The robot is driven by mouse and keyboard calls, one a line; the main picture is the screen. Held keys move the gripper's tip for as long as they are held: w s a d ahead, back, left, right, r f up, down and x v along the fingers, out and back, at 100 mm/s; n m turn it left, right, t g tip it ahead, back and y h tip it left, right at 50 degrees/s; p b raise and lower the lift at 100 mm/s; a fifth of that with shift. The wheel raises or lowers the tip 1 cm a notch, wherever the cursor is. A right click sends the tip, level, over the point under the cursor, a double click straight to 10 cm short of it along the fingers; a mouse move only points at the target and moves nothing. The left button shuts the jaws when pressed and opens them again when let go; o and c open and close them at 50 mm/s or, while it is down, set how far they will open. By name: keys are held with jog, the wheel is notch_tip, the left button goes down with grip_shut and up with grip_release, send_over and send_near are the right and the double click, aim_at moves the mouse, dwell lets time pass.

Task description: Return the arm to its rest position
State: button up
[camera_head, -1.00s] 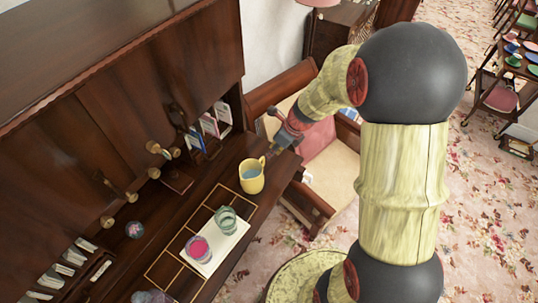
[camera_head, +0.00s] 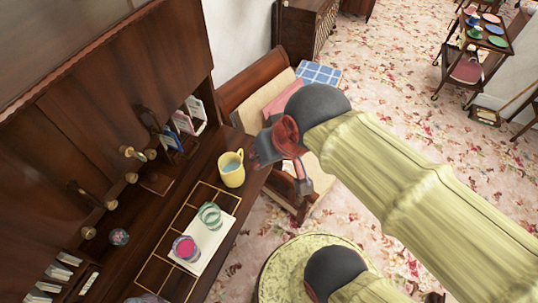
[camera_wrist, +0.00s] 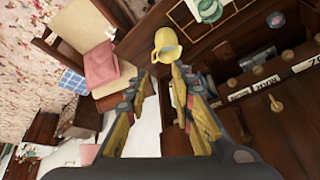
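My arm reaches in from the right of the head view. My gripper (camera_head: 280,176) is near the right end of the desk, just right of the yellow mug. In the wrist view my gripper (camera_wrist: 160,75) has its two fingers apart with nothing held between them. The yellow mug (camera_head: 232,174) stands upright on the desk; it also shows in the wrist view (camera_wrist: 168,46) beyond the fingertips. One fingertip overlaps the mug's lower edge there; I cannot tell whether they touch.
The dark wooden desk (camera_head: 212,262) bears a white sheet (camera_head: 214,246) with a green glass (camera_head: 210,216) and a cup of pink contents (camera_head: 186,248). A wooden chair (camera_head: 258,84) stands behind my gripper.

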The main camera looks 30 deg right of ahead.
jog(key=shift+s+d+r+n, duration=0.1)
jog(key=shift+s+r+n, duration=0.05)
jog(key=shift+s+n, duration=0.4)
jog(key=shift+w, duration=0.1)
notch_tip(320, 180, down, 20)
jog(key=b, duration=2)
